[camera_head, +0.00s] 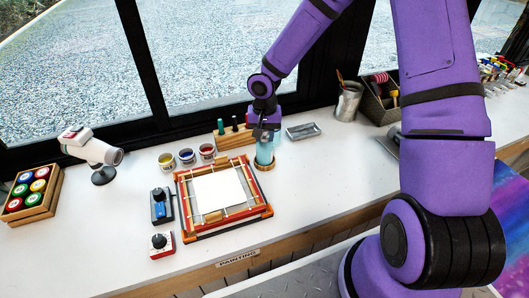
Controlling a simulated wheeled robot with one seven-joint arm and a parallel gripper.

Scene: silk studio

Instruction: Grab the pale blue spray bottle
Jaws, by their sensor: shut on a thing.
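The pale blue spray bottle (264,154) stands upright on a small round wooden coaster (264,166) to the right of the framed white cloth. My gripper (262,136) is at the top of the bottle, shut on it, with my arm reaching down from above. The fingers and wrist hide most of the bottle's head. I cannot tell whether the bottle is lifted off the coaster.
A wooden frame (183,195) with white cloth lies to the left. Paint jars (187,156), a wooden bottle rack (220,140), a metal tray (303,131) and a brush can (348,101) stand nearby. The white table (325,170) is clear to the right.

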